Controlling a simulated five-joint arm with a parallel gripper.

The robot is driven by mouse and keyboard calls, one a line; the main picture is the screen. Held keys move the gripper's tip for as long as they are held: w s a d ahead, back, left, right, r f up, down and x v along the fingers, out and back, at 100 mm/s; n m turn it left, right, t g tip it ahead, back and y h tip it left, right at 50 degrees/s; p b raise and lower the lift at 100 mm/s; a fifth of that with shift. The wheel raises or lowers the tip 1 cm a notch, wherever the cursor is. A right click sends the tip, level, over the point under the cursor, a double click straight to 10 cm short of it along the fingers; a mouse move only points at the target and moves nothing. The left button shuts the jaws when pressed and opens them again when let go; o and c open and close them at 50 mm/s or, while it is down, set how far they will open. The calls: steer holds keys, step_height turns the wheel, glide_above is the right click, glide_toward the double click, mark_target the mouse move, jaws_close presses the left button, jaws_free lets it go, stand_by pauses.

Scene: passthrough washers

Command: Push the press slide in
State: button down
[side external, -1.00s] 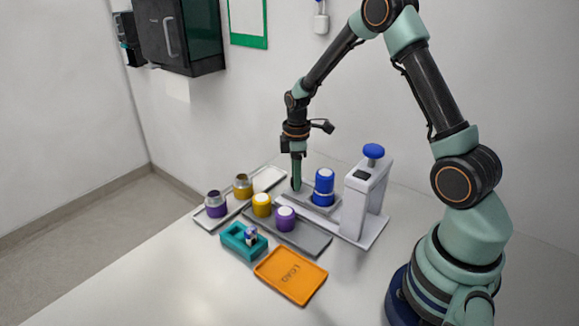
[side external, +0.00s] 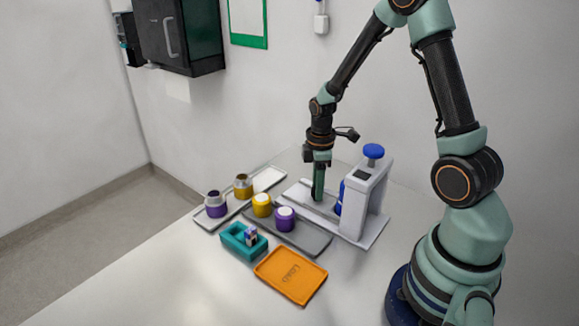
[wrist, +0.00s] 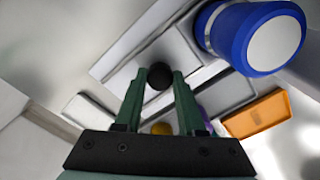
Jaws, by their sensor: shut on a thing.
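My gripper (side external: 317,198) points down at the left end of the press slide (side external: 328,211). In the wrist view my gripper (wrist: 160,78) is shut on the slide's round black knob (wrist: 159,75). A blue part (side external: 338,206) stands on the slide, mostly hidden behind the press (side external: 364,200). In the wrist view the blue part (wrist: 263,40) shows a pale round top, to the right of the knob. The press is a pale upright housing with a blue knob (side external: 373,151) on top.
Left of the press, a pale tray holds a purple jar (side external: 215,205) and a gold jar (side external: 243,186). A grey tray (side external: 311,240) holds yellow-and-white and purple-and-white parts. A teal holder (side external: 235,243) and an orange tray (side external: 290,276) lie in front. The front left table is clear.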

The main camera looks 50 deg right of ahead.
steer(key=shift+s, duration=0.35)
steer(key=c, duration=0.5)
jaws_free()
steer(key=shift+r, duration=0.1)
step_height(320, 180, up, 12)
